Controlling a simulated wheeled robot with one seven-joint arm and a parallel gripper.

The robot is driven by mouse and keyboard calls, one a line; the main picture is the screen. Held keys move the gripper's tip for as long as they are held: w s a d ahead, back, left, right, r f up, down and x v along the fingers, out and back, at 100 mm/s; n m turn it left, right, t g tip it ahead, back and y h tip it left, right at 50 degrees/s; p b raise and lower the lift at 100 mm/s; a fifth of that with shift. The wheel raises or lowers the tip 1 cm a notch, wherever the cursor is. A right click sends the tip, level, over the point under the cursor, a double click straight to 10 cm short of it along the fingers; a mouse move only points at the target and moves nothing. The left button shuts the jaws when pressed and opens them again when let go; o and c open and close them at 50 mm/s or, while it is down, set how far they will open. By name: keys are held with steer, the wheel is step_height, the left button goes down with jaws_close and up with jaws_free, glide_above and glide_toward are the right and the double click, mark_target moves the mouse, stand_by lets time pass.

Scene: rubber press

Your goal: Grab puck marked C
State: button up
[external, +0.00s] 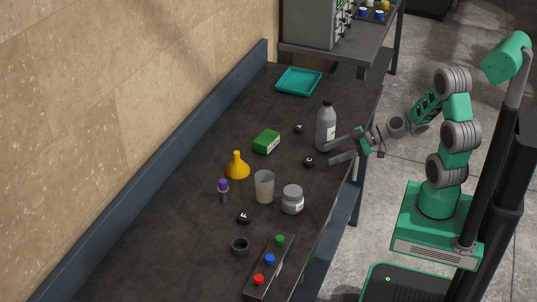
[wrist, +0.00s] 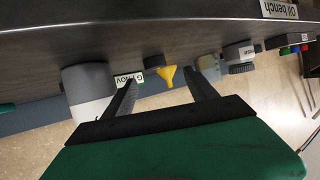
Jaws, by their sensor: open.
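Three small black pucks with white marks lie on the dark bench. One puck (external: 308,161) lies just left of my gripper, its letter too small to read surely. Another puck (external: 299,128) lies farther back, its letter also unclear. The puck marked F (external: 244,217) lies nearer the front. My gripper (external: 331,152) is open and empty, low over the bench's right side, its fingers pointing left toward the nearest puck. In the wrist view, a dark puck (wrist: 153,61) shows ahead between the fingertips (wrist: 160,80), apart from them.
A grey bottle (external: 326,128) stands close behind my gripper. A green box (external: 266,141), yellow funnel (external: 237,168), clear beaker (external: 264,187) and grey jar (external: 292,200) stand around the middle. A teal tray (external: 298,82) lies at the back. A button panel (external: 268,268) is in front.

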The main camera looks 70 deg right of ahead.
mark_target(313, 160)
steer(key=shift+w+d, duration=0.35)
steer(key=p+x, duration=0.1)
steer(key=x, duration=0.6)
steer(key=shift+a+f+p, duration=0.1)
steer(key=shift+f+p, duration=0.05)
steer(key=shift+p, duration=0.15)
steer(key=c, duration=1.5)
steer(key=shift+o, duration=0.2)
